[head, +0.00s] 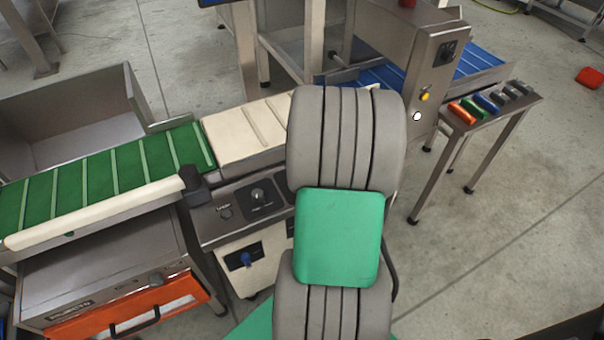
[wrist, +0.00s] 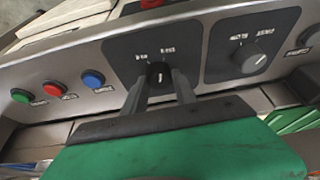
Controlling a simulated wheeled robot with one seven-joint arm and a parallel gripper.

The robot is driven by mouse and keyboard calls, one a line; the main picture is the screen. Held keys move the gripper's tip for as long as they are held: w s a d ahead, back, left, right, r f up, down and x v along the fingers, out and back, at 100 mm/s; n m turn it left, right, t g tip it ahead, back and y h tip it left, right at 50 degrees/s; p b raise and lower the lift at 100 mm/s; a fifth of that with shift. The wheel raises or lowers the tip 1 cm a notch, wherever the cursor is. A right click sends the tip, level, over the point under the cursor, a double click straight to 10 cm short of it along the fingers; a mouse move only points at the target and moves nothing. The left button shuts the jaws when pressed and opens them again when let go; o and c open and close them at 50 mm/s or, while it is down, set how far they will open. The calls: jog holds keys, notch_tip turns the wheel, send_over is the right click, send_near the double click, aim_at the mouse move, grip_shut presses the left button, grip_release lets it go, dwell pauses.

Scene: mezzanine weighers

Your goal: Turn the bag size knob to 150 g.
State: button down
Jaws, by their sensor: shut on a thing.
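In the wrist view my gripper (wrist: 159,82) has one finger on each side of a small black knob (wrist: 158,71) on a dark plate, and is shut on it. A short pale mark shows on the knob's face. Two small white labels stand above it, one to the upper left and one to the upper right; they are too blurred to read, so I cannot tell which setting the knob points to. In the head view my own arm hides the gripper and this knob.
A larger grey knob (wrist: 250,60) sits on its own dark plate to the right. Green (wrist: 20,96), red (wrist: 52,88) and blue (wrist: 93,78) buttons are to the left. In the head view, a green belt (head: 100,180) lies left and a side table (head: 460,122) holds several coloured items.

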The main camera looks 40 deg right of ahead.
jog(key=shift+m+h, duration=0.6)
jog(key=shift+m, duration=1)
jog(key=shift+g, duration=0.3)
jog(key=c, duration=1)
grip_release()
jog(key=p+v, duration=0.1)
jog(key=v, duration=0.6)
jog(key=shift+r, duration=0.35)
jog(key=shift+s+a, duration=0.1)
jog(key=shift+a, duration=0.05)
